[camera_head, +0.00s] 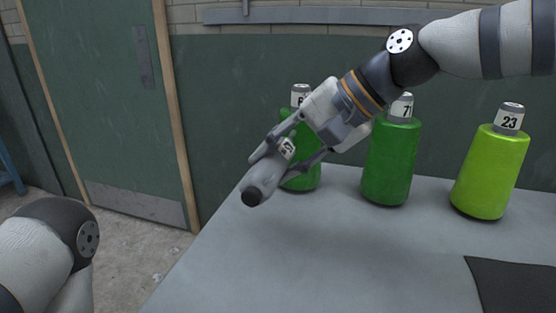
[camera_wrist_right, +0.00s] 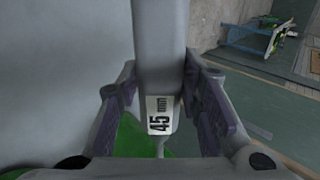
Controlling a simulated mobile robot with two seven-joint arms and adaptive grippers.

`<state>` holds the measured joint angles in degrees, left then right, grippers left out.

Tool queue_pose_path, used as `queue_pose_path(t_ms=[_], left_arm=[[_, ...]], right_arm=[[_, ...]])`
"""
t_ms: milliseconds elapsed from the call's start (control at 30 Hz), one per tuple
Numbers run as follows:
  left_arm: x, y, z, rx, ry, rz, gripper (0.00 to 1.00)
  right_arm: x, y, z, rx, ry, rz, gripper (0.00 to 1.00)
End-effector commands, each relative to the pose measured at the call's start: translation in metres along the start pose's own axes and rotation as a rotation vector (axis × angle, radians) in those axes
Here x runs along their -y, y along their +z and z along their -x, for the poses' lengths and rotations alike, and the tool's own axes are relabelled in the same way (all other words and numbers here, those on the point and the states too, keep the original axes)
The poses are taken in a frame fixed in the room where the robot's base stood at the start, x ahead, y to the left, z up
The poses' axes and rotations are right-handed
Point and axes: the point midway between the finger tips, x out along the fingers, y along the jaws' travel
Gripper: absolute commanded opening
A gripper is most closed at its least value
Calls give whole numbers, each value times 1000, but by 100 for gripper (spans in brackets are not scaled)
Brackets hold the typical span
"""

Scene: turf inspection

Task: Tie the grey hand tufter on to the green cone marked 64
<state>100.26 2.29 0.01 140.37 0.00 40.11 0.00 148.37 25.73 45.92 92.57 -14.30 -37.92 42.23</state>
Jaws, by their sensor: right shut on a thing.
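The grey hand tufter (camera_head: 265,183) is held in my right gripper (camera_head: 279,162), tilted with its dark end toward the lower left, above the table. In the right wrist view, the tufter (camera_wrist_right: 158,55) lies between both fingers with a "45 mm" label. A green cone (camera_head: 304,181) stands on the table behind the gripper, mostly hidden. Its label (camera_head: 299,96) shows a 6; the rest of the number is covered. Some green shows below the tufter in the wrist view (camera_wrist_right: 130,136). My left gripper is not in view; only my left arm shows.
A dark green cone (camera_head: 389,170), its label starting with 7, and a lime cone marked 23 (camera_head: 488,172) stand to the right. A dark mat (camera_head: 510,283) lies at the front right of the grey table (camera_head: 330,260). The table's front middle is clear.

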Motion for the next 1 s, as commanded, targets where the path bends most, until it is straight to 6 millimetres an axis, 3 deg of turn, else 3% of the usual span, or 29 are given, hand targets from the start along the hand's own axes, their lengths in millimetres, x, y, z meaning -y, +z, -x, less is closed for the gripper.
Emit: queue_pose_path(t_ms=[1000], left_arm=[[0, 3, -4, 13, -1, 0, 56]], right_arm=[[2, -15, 1, -3, -3, 1, 0]])
